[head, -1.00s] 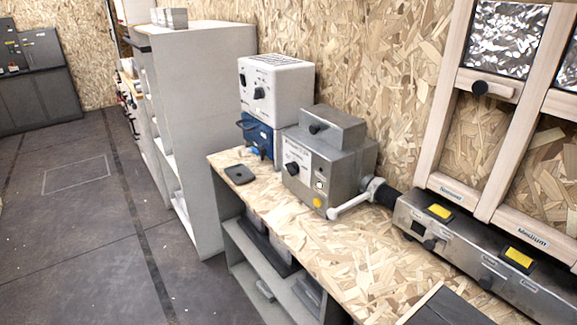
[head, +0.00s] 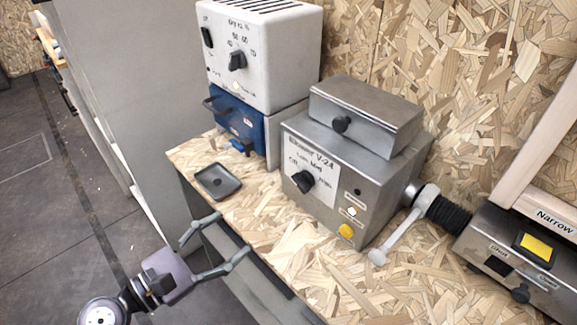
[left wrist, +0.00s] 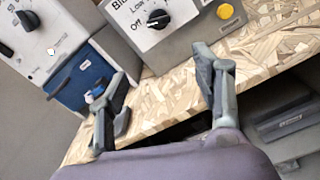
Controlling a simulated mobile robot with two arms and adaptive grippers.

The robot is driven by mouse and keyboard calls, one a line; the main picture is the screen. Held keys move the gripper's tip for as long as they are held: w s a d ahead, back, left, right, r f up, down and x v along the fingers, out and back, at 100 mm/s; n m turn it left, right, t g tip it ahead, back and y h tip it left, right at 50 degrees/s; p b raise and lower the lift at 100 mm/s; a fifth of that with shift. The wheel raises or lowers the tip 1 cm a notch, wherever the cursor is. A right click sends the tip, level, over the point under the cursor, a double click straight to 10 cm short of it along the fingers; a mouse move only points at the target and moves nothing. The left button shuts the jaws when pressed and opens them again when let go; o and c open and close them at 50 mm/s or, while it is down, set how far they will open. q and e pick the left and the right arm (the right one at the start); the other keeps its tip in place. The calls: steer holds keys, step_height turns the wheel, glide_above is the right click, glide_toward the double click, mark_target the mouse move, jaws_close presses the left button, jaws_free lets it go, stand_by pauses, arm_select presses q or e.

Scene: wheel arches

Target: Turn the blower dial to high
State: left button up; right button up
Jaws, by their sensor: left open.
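The blower box (head: 345,190) is a grey metal box labelled "Blower V-24" on the workbench. Its black dial (head: 303,181) is on a white label plate with Off, Low, Med and High marks; which mark it points to is not clear. The dial also shows at the top of the left wrist view (left wrist: 157,19). My left gripper (head: 230,235) is open and empty at the bench's front edge, lower left of the dial and apart from it. In the left wrist view its fingers (left wrist: 160,65) stand apart below the dial. My right gripper is not in view.
A white box with a dial (head: 262,50) stands on a blue unit (head: 238,125) left of the blower. A small dark tray (head: 218,181) lies near the bench edge. A lever handle (head: 395,235) and black hose (head: 448,214) are at the blower's right. A yellow button (head: 346,230) is below the dial.

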arm_select(q)
steer(key=r, duration=0.1)
steer(key=p, duration=0.2)
glide_toward(297, 186)
steer(key=x, duration=0.8)
steer(key=shift+r, duration=0.1)
steer(key=shift+w+d, duration=0.35)
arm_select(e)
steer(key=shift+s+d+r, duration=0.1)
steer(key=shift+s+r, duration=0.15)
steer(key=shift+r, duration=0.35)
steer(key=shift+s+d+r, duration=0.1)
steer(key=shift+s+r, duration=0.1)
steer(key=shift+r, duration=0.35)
arm_select(q)
steer(key=shift+c, duration=1.3)
steer(key=c, duration=0.9)
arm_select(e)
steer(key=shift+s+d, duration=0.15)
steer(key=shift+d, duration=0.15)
